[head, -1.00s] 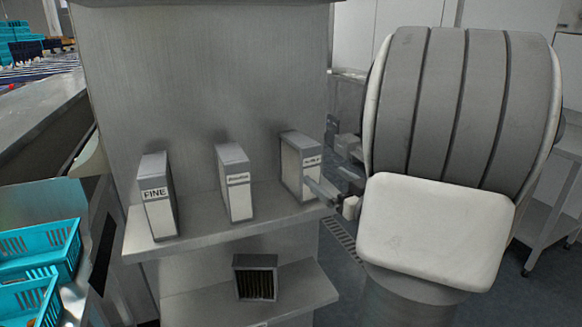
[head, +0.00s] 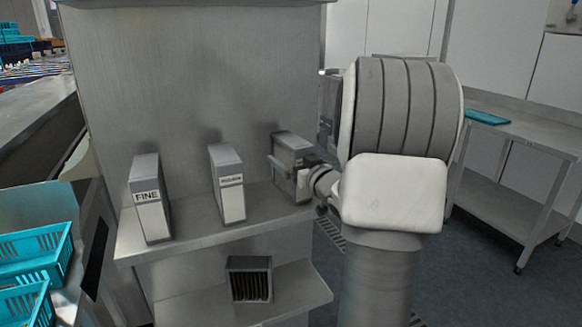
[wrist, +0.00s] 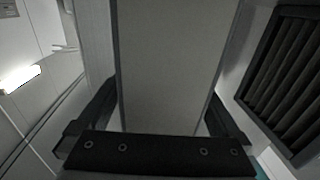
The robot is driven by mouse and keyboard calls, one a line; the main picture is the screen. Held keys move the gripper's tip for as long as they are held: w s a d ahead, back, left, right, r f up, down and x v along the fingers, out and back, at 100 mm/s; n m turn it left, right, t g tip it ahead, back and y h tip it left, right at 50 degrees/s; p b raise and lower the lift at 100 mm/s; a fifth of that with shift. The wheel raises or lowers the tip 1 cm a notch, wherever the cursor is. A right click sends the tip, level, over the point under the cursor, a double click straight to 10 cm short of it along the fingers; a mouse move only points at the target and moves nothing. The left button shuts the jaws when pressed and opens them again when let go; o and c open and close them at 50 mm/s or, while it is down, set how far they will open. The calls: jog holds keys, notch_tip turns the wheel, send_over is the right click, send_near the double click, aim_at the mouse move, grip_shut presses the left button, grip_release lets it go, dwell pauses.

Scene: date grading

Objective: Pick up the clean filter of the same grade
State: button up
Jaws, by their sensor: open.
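Three pale boxed filters stand upright on the upper shelf (head: 180,235). The left filter (head: 151,205) is labelled FINE. The middle filter (head: 228,190) has a label that seems to read MEDIUM. The right filter (head: 292,147) is partly hidden by my gripper (head: 294,188), and its label cannot be read now. In the wrist view, my gripper (wrist: 160,128) is open, with its fingers on both sides of a pale filter box (wrist: 170,75). Contact cannot be told. A used-looking, dark pleated filter (head: 250,282) sits on the lower shelf (head: 200,310).
A grey panel (head: 190,80) stands behind the shelves. Turquoise crates (head: 35,255) are at the lower left. A steel table (head: 530,128) with a turquoise item (head: 487,117) stands at the right. A dark slatted unit (wrist: 290,75) shows at the right of the wrist view.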

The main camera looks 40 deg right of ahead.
grip_shut()
dwell(0.5)
